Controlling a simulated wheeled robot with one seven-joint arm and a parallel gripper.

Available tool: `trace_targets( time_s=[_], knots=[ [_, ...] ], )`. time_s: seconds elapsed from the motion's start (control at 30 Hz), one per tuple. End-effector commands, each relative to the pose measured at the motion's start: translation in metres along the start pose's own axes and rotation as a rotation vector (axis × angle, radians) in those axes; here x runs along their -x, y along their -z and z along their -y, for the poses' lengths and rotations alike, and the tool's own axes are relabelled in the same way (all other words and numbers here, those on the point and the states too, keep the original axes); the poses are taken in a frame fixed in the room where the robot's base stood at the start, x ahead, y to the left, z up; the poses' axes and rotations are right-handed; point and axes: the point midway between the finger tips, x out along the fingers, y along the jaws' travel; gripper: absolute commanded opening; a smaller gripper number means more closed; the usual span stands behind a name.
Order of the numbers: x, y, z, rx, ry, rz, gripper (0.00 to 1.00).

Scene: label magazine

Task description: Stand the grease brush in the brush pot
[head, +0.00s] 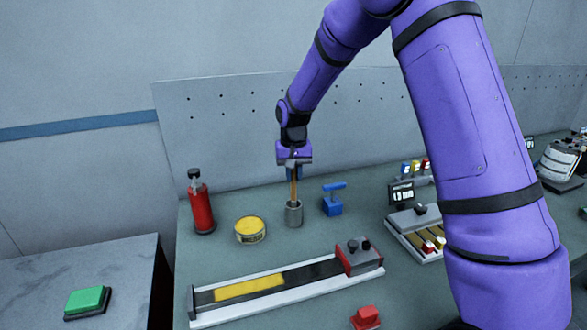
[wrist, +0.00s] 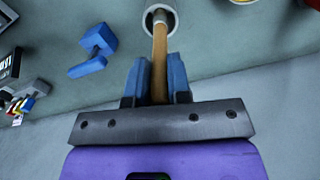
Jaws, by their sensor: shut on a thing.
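The grease brush (head: 294,186) is a thin wooden-handled stick held upright below my gripper (head: 294,169). In the wrist view the brush handle (wrist: 159,62) runs between the two blue fingers of my gripper (wrist: 158,78), which are shut on it. The brush pot (head: 294,215) is a small grey metal cylinder on the bench. The lower end of the brush is inside the pot's mouth, and the pot rim also shows in the wrist view (wrist: 174,12). The brush's bristle end is hidden in the pot. I cannot tell whether it touches the bottom.
A yellow tin (head: 250,230) and a red bottle (head: 201,205) stand left of the pot. A blue T-handled block (head: 333,200) stands close on its right. A long label track (head: 285,285) lies in front. A perforated panel (head: 230,130) rises behind.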

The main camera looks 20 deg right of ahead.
Motion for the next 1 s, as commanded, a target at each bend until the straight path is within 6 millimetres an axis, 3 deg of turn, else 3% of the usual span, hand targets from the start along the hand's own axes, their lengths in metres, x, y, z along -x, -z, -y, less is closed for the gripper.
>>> trace_targets(
  time_s=[0.47,0.5,0.63,1.0],
  knots=[
    [-0.0059,-0.0001,0.0001,0.0,0.0,0.0,0.0],
    [-0.0059,-0.0001,0.0001,0.0,0.0,0.0,0.2],
    [-0.0058,-0.0001,0.0001,0.0,0.0,0.0,0.48],
    [0.0006,0.0002,0.0002,0.0,0.0,-0.001,0.48]
  ],
)
